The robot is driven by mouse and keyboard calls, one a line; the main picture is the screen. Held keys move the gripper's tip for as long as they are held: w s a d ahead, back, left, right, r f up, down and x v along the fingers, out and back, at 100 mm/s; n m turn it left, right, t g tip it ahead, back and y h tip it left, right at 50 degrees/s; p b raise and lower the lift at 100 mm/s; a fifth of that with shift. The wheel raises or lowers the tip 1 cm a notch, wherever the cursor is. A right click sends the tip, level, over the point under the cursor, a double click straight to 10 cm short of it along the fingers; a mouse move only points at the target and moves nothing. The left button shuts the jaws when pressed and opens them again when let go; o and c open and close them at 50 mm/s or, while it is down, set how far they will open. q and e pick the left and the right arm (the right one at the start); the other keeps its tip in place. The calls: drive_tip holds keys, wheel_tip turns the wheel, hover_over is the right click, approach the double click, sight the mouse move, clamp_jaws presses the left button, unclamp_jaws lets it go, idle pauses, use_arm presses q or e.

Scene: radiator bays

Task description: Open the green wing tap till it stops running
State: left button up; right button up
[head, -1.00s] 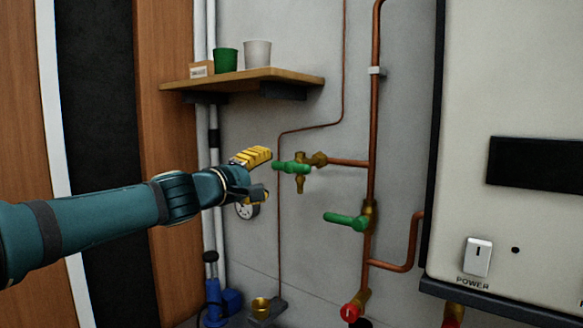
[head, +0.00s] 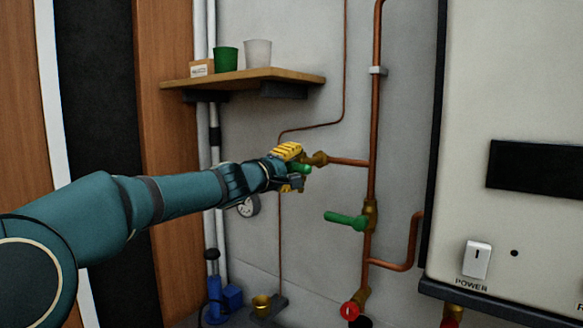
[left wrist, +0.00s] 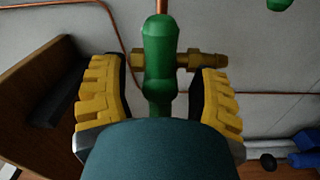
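The green wing tap (head: 303,168) sits on a brass fitting at the end of a short copper branch pipe. Its handle is mostly hidden behind my left gripper (head: 292,168) in the head view. In the left wrist view the green handle (left wrist: 158,58) stands between the two yellow-padded fingers of my left gripper (left wrist: 160,98). The fingers are open on either side of it, with gaps showing. The dark green hand hides the handle's lower end. No running water can be made out. My right gripper does not show.
A second green lever (head: 346,220) is on the copper riser (head: 375,120) below right. A wooden shelf (head: 243,78) holds a green cup (head: 225,60) and a pale cup (head: 258,54) above. A round gauge (head: 248,207) is below the gripper. A boiler (head: 515,80) stands at right.

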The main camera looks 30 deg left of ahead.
use_arm(q)
clamp_jaws()
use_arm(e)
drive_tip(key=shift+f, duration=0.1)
use_arm(q)
drive_tip(key=shift+f+m+b, duration=0.1)
drive_tip(key=shift+m+b, duration=0.5)
drive_tip(key=shift+b, duration=0.1)
drive_tip(key=m+b, duration=0.5)
drive_tip(key=b, duration=0.1)
drive_tip(key=shift+m, duration=0.4)
drive_tip(key=m+b, duration=0.3)
drive_tip(key=shift+m, duration=0.3)
drive_tip(key=shift+r+m+b, duration=0.15)
drive_tip(key=shift+m+b, duration=0.55)
drive_tip(key=shift+m, duration=0.25)
drive_tip(key=shift+r+m+b, duration=0.1)
drive_tip(key=shift+m+b, duration=0.55)
drive_tip(key=shift+m, duration=0.3)
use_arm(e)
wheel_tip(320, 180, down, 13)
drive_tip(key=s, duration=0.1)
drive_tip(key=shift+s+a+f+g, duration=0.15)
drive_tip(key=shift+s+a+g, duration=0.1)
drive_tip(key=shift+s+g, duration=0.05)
use_arm(q)
drive_tip(key=shift+r, duration=0.1)
